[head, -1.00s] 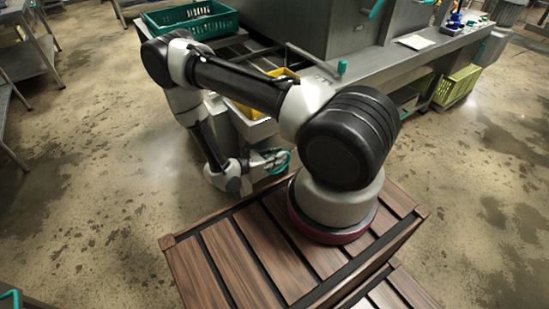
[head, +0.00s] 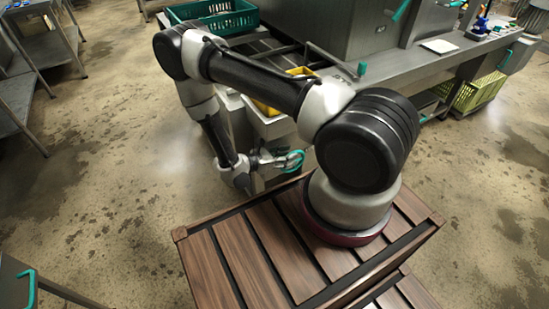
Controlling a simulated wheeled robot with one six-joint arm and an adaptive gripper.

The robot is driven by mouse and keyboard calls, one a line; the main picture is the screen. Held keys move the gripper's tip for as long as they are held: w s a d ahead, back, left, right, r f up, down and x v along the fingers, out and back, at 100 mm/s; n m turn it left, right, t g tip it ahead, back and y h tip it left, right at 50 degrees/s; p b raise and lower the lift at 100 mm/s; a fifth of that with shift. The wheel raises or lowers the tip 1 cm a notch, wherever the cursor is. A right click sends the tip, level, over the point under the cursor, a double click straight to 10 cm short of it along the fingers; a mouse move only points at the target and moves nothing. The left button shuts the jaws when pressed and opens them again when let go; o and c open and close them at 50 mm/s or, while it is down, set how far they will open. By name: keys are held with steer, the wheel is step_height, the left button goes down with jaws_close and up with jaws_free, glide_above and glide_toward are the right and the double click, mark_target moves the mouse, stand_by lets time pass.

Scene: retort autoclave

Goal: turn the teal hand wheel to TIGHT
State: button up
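A teal ring (head: 294,160), which looks like the hand wheel, shows low beside the grey cabinet, just past the edge of my wooden-topped base. Only part of it is clear, and no TIGHT mark can be read. My gripper (head: 273,158) is at the end of my arm, which bends down on the left and points right toward the ring. The gripper's fingers are at or very near the ring's left side. The view is too small to tell whether they touch it or are closed on it.
A yellow bin (head: 268,107) sits behind my arm. A steel bench (head: 440,62) runs to the right, with a yellow-green crate (head: 478,92) beneath it. A dark green crate (head: 240,22) stands at the back. Steel shelving (head: 40,58) is at left. Floor (head: 115,170) at left is clear.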

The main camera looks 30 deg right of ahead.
steer(key=v, duration=0.9)
steer(key=shift+a, duration=0.35)
steer(key=shift+r, duration=0.1)
steer(key=d+f+n+h, duration=0.1)
steer(key=d+n, duration=0.3)
steer(key=n, duration=0.7)
steer(key=d+f+n+t+h, duration=0.1)
steer(key=d+n, duration=0.2)
steer(key=n, duration=0.8)
steer(key=d+f+n+t+h, duration=0.1)
steer(key=d+n, duration=0.3)
steer(key=n, duration=0.6)
steer(key=shift+d+f+n, duration=0.1)
steer(key=shift+d+n, duration=0.25)
steer(key=shift+n, duration=0.05)
